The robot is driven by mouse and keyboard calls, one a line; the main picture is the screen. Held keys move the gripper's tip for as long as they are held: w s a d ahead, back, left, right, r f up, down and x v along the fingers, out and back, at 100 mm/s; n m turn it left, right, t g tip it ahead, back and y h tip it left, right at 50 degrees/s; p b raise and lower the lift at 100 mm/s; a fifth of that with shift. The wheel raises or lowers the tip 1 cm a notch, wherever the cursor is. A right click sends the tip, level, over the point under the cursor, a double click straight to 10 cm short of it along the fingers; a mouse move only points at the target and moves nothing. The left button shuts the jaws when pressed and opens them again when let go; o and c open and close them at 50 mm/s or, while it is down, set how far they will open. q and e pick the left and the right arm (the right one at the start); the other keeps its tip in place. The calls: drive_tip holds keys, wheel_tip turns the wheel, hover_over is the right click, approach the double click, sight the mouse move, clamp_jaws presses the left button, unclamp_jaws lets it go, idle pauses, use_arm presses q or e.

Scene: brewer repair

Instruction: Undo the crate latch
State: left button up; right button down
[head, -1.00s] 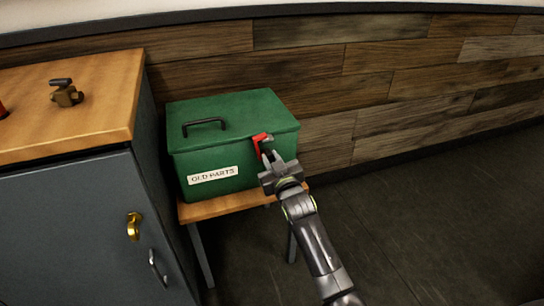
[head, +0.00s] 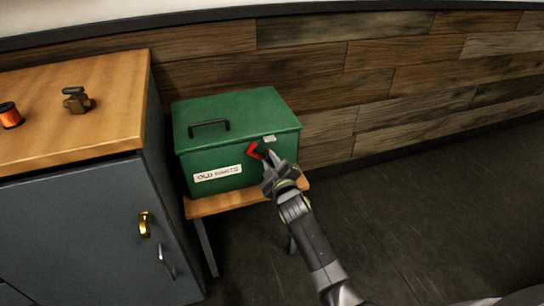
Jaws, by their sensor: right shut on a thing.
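The green crate (head: 222,152), with a white "OLD PARTS" label (head: 218,173) and a black lid handle (head: 209,127), sits on a small wooden stand. Its lid is down. The red latch (head: 253,151) is on the front, near the right end, tilted below the lid edge. A small pale metal catch (head: 269,138) shows bare at the lid edge above it. My right gripper (head: 266,155) is at the latch and shut on it, partly hiding it. My left gripper is not in view.
The wooden stand (head: 225,201) stands beside a grey cabinet (head: 75,225) with a wooden top. A brown metal fitting (head: 77,100) and an orange spool (head: 10,116) are on that top. The floor to the right is clear.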

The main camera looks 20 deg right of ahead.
drive_tip(key=shift+a+f+n, duration=0.1)
drive_tip(key=shift+a+n, duration=0.05)
drive_tip(key=shift+n, duration=1.05)
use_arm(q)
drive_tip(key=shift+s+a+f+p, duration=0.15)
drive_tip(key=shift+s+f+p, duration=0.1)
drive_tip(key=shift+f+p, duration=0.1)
use_arm(e)
drive_tip(key=shift+f+n, duration=0.15)
drive_tip(key=shift+n, duration=0.85)
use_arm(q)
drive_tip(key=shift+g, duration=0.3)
use_arm(e)
drive_tip(key=c, duration=1.3)
unclamp_jaws()
